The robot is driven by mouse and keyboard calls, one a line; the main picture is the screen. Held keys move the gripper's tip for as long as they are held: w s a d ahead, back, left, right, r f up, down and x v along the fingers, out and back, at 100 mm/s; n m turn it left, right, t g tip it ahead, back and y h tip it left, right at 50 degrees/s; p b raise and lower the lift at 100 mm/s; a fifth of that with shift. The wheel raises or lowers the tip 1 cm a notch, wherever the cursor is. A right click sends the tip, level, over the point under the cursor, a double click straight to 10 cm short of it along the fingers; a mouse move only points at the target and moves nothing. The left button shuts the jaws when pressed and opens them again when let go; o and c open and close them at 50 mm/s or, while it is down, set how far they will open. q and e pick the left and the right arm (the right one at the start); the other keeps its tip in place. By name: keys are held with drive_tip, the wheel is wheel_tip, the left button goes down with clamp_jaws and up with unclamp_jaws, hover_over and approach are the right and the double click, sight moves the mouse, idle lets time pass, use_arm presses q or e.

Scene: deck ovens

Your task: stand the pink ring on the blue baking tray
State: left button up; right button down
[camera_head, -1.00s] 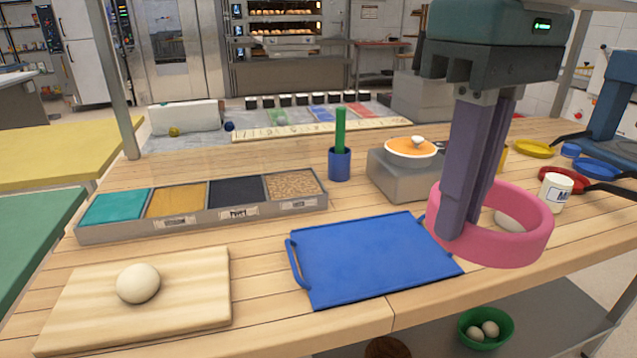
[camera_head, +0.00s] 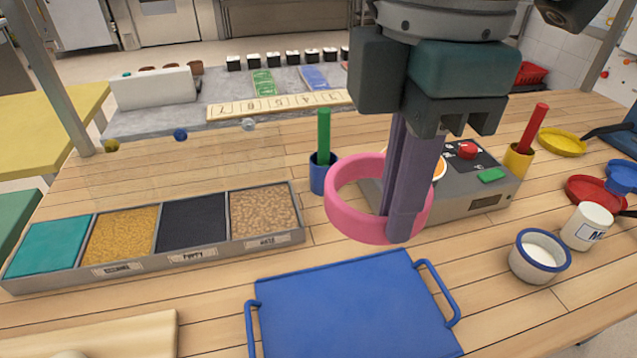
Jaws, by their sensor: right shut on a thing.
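The pink ring (camera_head: 345,218) is held in the air by my right gripper (camera_head: 402,228), whose purple fingers are shut on the right part of its band. The ring is tilted, its opening facing mostly upward, and most of it extends left of the fingers. The blue baking tray (camera_head: 345,300) lies on the wooden table at the bottom of the view, its near part cut off by the frame. A handle shows at each side, and its visible surface is bare. The ring appears beyond the tray's far edge and apart from it. My left gripper is out of view.
A scale-like grey device (camera_head: 485,200) and a blue cup with a green stick (camera_head: 323,175) stand behind the ring. A topping box (camera_head: 200,256) is at left. A white bowl (camera_head: 540,256) and jar (camera_head: 587,227) stand at right.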

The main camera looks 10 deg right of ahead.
drive_tip(key=n+b, duration=0.1)
drive_tip(key=b, duration=0.3)
hover_over(362, 346)
wheel_tip(362, 346, down, 16)
drive_tip(key=shift+f, duration=0.1)
wheel_tip(362, 346, down, 5)
drive_tip(key=shift+r+b, duration=0.1)
drive_tip(key=shift+b, duration=0.2)
drive_tip(key=c, duration=1.4)
unclamp_jaws()
drive_tip(key=o, duration=0.4)
